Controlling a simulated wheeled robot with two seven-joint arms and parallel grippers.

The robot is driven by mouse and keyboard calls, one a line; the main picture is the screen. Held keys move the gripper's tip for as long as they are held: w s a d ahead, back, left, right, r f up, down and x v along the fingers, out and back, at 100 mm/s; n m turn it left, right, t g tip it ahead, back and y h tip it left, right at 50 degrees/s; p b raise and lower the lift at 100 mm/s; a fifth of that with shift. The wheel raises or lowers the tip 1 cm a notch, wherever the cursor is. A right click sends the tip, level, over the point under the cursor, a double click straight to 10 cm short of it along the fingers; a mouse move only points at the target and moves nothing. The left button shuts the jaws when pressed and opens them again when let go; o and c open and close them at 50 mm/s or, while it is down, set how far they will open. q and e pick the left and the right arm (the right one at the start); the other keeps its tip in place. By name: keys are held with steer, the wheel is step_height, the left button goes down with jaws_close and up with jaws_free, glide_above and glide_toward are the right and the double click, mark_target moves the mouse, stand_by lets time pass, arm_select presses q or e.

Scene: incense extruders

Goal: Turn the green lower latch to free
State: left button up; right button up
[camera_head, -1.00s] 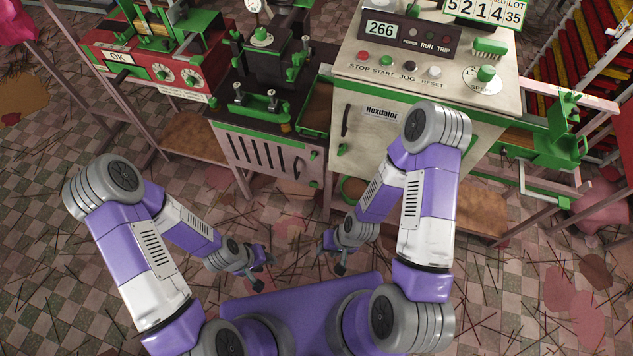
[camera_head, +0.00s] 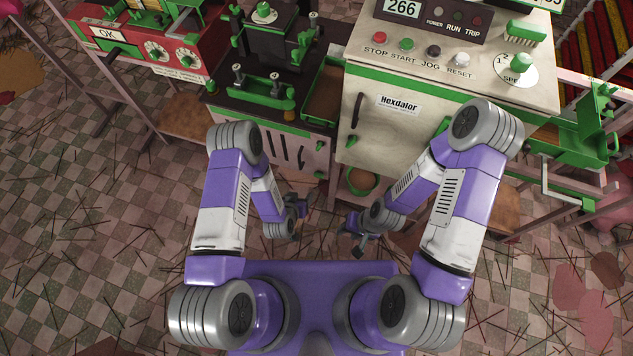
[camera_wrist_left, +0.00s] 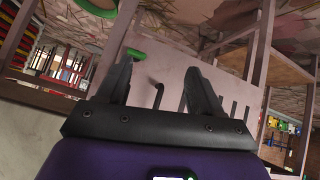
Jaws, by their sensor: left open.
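The slotted pale door (camera_head: 265,150) on the front of the dark bench has two small green latches at its right edge. The green lower latch (camera_head: 320,174) sits below the upper latch (camera_head: 322,145). My left gripper (camera_head: 300,206) is below and slightly left of the lower latch, apart from it. In the left wrist view its two fingers (camera_wrist_left: 160,88) are spread with nothing held, and a dark hooked handle shows between them.
The white Hexdalor cabinet (camera_head: 385,135) stands right of the slotted door. A green-rimmed round container (camera_head: 362,180) is beneath it. A red machine (camera_head: 150,40) is at the upper left. The chequered floor at left is open, with scattered sticks.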

mark_target(319, 175)
arm_select(q)
steer(key=w+d+f+m+t+b, duration=0.1)
steer(key=w+d, duration=0.1)
steer(key=w, duration=0.1)
steer(key=w+d+f+t+h+b, duration=0.1)
steer(key=w+d+f+t+b, duration=0.1)
steer(key=w, duration=0.1)
steer(key=w+d+f+m+t+b, duration=0.1)
steer(key=w+d, duration=0.1)
steer(key=shift+w+f+m, duration=0.3)
steer(key=shift+w, duration=0.1)
steer(key=shift+c, duration=0.3)
steer(key=c, duration=1)
